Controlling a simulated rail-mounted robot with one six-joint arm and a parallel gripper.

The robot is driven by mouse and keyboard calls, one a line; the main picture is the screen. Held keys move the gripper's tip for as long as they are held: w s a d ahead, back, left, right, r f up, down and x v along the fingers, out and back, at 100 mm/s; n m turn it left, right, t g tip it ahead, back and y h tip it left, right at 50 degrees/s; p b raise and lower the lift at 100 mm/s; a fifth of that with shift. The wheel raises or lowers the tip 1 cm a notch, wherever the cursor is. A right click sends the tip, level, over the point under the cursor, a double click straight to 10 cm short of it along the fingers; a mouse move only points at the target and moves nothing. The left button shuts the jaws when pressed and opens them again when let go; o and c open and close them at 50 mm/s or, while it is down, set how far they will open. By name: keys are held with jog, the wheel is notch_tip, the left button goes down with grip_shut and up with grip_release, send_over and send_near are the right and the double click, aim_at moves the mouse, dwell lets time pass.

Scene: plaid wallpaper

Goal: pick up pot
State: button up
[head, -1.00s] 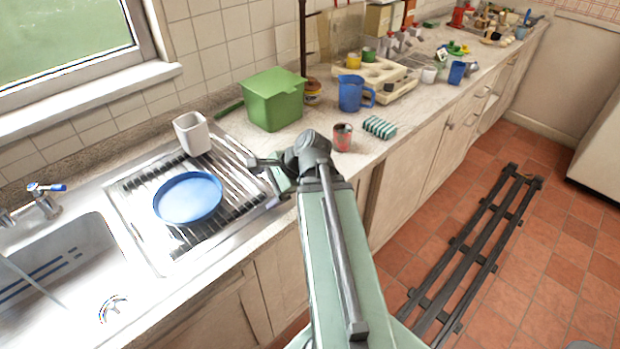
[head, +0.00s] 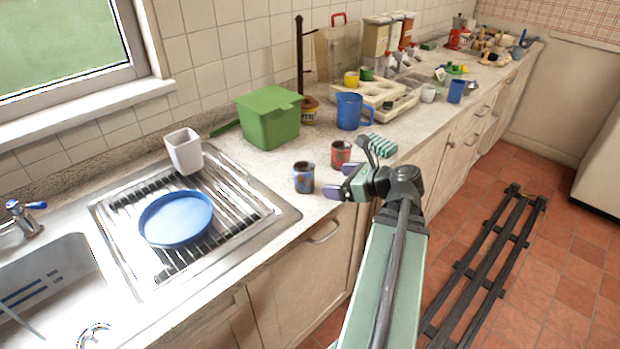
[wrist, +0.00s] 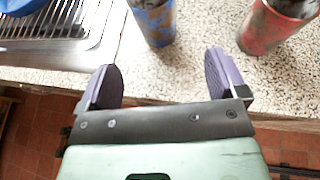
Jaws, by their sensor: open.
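Two small pots stand on the counter near my gripper. The blue pot (head: 303,178) is dark blue with brownish patches, and the red pot (head: 341,154) is behind it to the right. My gripper (head: 344,179) is open and empty at the counter's front edge, just right of the blue pot. In the wrist view, the blue pot (wrist: 156,24) is ahead of the gap between my purple fingers (wrist: 160,68), apart from them. The red pot (wrist: 268,28) is ahead and to the right. The tops of both pots are cut off there.
Clear floor with rails (head: 485,270) is right.

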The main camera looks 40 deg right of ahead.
aim_at(313, 180)
jog(key=b+x, duration=0.2)
jog(key=x, duration=0.3)
jog(key=shift+s+a+f, duration=0.1)
jog(key=shift+s+f, duration=0.05)
jog(key=shift+w+a, duration=0.2)
jog(key=shift+w, duration=0.15)
jog(key=b+x, duration=0.2)
jog(key=x, duration=0.3)
jog(key=shift+s+d+f, duration=0.1)
jog(key=shift+w, duration=0.25)
jog(key=shift+s, duration=0.1)
jog(key=shift+c, duration=0.2)
jog(key=c, duration=1)
jog(key=shift+c, duration=0.2)
notch_tip(313, 180, up, 20)
jog(key=p, duration=2)
